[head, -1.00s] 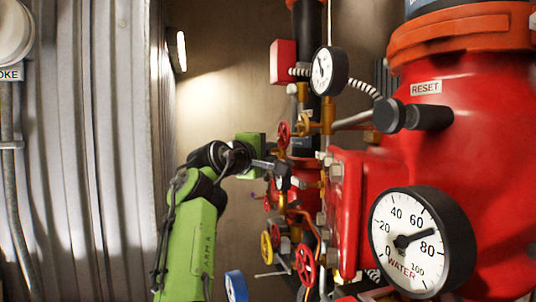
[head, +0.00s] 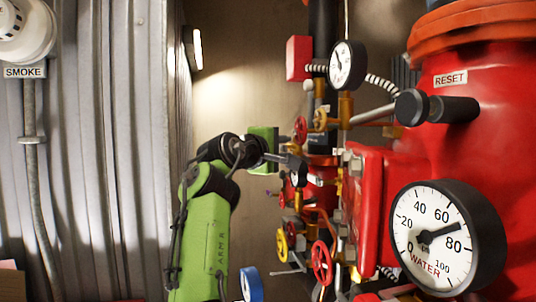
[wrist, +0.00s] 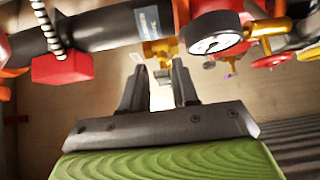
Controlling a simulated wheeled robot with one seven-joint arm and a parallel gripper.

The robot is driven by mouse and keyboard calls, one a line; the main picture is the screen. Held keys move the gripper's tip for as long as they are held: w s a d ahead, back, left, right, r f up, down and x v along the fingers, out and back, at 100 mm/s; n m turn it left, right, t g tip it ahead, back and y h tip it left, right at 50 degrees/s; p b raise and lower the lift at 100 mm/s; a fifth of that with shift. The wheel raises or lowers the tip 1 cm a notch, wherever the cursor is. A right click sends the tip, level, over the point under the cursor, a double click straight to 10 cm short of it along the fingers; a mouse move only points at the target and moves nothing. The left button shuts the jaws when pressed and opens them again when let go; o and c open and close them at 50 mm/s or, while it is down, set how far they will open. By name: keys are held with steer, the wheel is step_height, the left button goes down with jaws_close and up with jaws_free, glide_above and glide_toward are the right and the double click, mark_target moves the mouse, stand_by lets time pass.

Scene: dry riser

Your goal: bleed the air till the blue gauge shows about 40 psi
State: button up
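A blue-rimmed gauge (head: 251,284) shows at the bottom of the head view, turned nearly edge-on, so I cannot read its dial. My gripper (head: 297,166) is in front of the cluster of small valves and pipes. In the wrist view, my gripper (wrist: 159,82) has its two fingers apart with nothing between them. A brass fitting (wrist: 160,52) on the black pipe lies beyond the fingertips. Small red handwheels (head: 321,262) and a yellow handwheel (head: 281,243) sit low on the pipework. I cannot tell which one bleeds the air.
A large black-rimmed WATER gauge (head: 440,240) reads about 75. A smaller black-rimmed gauge (head: 345,65) sits higher, near a red box (head: 299,58). A black lever marked RESET (head: 437,108) sticks out from the big red valve body (head: 495,155). Corrugated metal (head: 105,150) walls the left side.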

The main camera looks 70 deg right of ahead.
steer(key=b+v, duration=0.5)
steer(key=v, duration=0.9)
steer(key=shift+f, duration=0.2)
